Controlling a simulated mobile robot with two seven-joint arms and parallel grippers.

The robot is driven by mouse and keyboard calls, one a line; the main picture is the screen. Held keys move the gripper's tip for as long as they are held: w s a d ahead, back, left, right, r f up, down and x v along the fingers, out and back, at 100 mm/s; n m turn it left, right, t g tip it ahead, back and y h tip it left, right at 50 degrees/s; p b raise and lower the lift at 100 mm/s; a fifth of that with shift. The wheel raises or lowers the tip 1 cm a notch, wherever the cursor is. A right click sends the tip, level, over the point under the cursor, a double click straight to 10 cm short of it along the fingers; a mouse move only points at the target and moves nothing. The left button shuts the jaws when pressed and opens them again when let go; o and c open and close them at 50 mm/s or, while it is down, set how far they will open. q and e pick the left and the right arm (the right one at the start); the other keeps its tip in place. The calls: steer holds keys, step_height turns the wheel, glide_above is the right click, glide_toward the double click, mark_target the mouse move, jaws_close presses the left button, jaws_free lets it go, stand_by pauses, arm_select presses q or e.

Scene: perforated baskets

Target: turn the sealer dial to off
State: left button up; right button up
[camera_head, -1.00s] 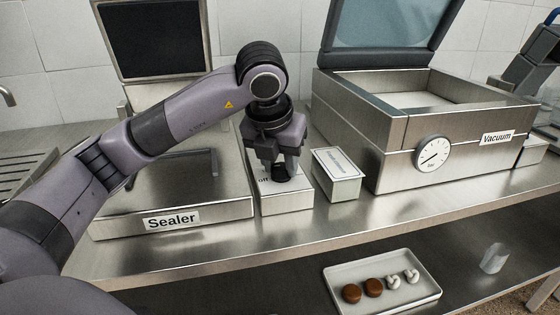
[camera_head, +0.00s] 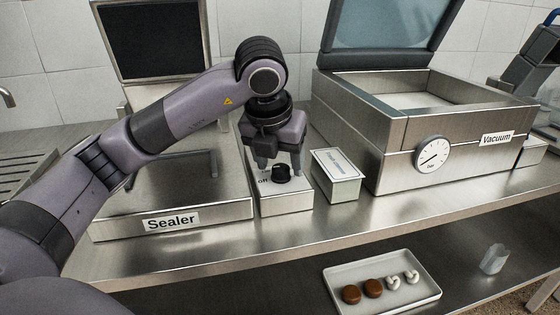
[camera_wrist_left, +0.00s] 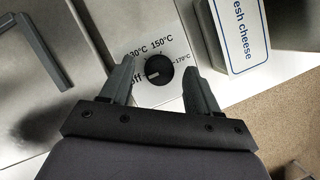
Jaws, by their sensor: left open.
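The sealer dial (camera_head: 281,173) is a round black knob on a steel box to the right of the sealer (camera_head: 130,218). In the left wrist view the dial (camera_wrist_left: 159,70) has "off", "130°C", "150°C" and "170°C" printed around it. Its white mark is on the left side and points toward "off". My left gripper (camera_head: 280,160) is just above the dial, open and empty. In the left wrist view its fingers stand apart on either side of the dial, clear of it. My right gripper is not in view.
The vacuum machine (camera_head: 425,160) with a gauge is further right. A tray (camera_head: 345,274) of small food pieces and a clear cup (camera_head: 494,258) are on the lower shelf.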

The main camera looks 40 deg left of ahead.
arm_select(q)
steer(key=p+v, duration=0.1)
steer(key=v, duration=0.5)
steer(key=shift+r, duration=0.15)
steer(key=shift+s, duration=0.1)
